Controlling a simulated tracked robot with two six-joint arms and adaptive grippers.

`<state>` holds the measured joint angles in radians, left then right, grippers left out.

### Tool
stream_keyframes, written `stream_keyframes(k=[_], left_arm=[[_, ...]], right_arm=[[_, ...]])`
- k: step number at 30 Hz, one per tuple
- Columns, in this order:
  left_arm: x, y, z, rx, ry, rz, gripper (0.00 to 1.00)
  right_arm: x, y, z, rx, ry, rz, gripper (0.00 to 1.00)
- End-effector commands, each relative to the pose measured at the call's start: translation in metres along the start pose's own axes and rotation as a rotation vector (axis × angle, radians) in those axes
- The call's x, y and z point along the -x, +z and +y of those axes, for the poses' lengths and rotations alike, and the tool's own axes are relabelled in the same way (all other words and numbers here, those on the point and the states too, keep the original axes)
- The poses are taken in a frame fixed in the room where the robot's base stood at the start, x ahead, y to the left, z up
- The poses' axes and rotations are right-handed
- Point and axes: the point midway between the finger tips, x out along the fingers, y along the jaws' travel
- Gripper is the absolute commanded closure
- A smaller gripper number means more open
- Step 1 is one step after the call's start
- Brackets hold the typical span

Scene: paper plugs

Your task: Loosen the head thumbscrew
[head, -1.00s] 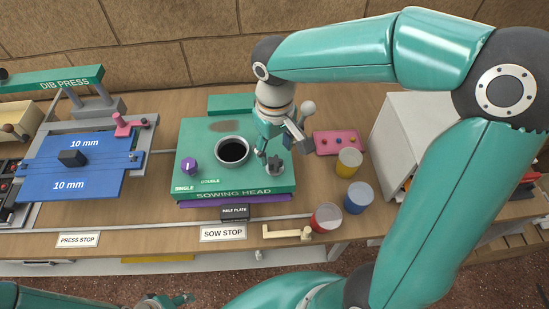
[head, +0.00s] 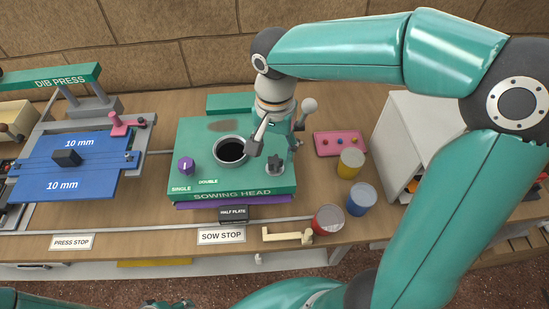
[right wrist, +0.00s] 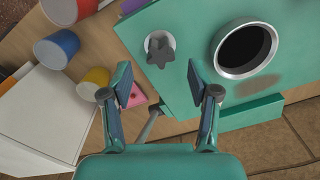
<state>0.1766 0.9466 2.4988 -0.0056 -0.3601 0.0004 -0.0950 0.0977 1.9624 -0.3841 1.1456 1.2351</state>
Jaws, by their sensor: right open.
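The sowing head (head: 230,188) is a green block with a round dark-filled hopper (head: 232,151) and a purple knob (head: 186,165). The head thumbscrew (head: 275,164) is a dark star-shaped knob on a pale round base, at the block's right front. It also shows in the right wrist view (right wrist: 159,50). My right gripper (head: 274,149) is open and empty above the block, just behind the thumbscrew in the head view. In the right wrist view the thumbscrew lies ahead of and between the open fingers (right wrist: 160,85), apart from them. My left gripper (head: 165,304) is barely visible at the bottom edge.
Yellow (head: 350,164), blue (head: 361,199) and red (head: 327,220) cups stand to the right. A pink panel (head: 340,143) and white cabinet (head: 400,135) are beyond. The dib press (head: 60,80) is at left. A grey-topped lever (head: 308,106) rises behind my right gripper.

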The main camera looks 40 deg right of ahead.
Motion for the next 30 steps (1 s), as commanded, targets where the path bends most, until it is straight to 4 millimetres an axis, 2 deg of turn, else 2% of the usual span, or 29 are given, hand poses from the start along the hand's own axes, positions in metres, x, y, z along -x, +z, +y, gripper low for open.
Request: stream_keyframes(k=[5, 30], left_arm=[[-0.003, 0.000, -0.001, 0.000, 0.000, 0.000, 0.53], [-0.033, 0.000, -0.012, 0.000, 0.000, 0.000, 0.53]], right_arm=[[-0.003, 0.000, 0.000, 0.001, 0.000, 0.000, 0.40], [-0.041, 0.000, 0.000, 0.002, 0.000, 0.000, 0.40]])
